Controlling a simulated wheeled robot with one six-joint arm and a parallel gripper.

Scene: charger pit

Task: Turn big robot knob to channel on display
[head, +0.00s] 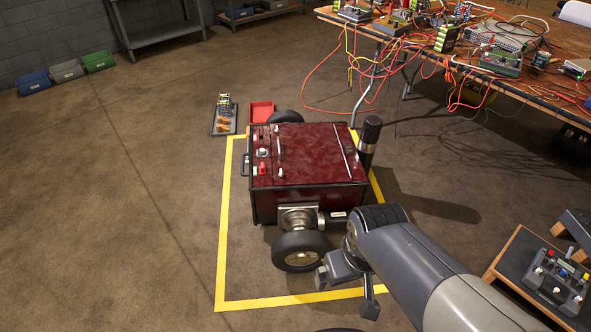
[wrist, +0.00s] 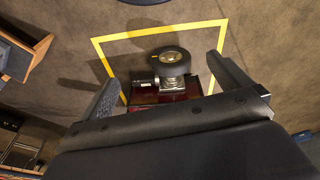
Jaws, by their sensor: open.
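The big robot (head: 310,170) is a dark red box on black wheels, standing inside a yellow floor outline. Its top carries a small pale knob-like part (head: 263,153), coloured buttons and thin rods near its left edge. No channel number on a display is readable. My gripper (head: 346,291) is open and empty, in front of the robot's near wheel (head: 301,251) and apart from the top controls. In the wrist view, the spread fingers of my gripper (wrist: 162,85) frame the wheel (wrist: 172,61) and a strip of red body (wrist: 197,93); the top controls are hidden there.
A cluttered workbench (head: 570,107) with hanging orange and yellow cables stands at the back right. A control box (head: 553,283) sits on a low stand at the right. A red tray (head: 262,109) and a dark tray of batteries (head: 213,128) lie behind the robot.

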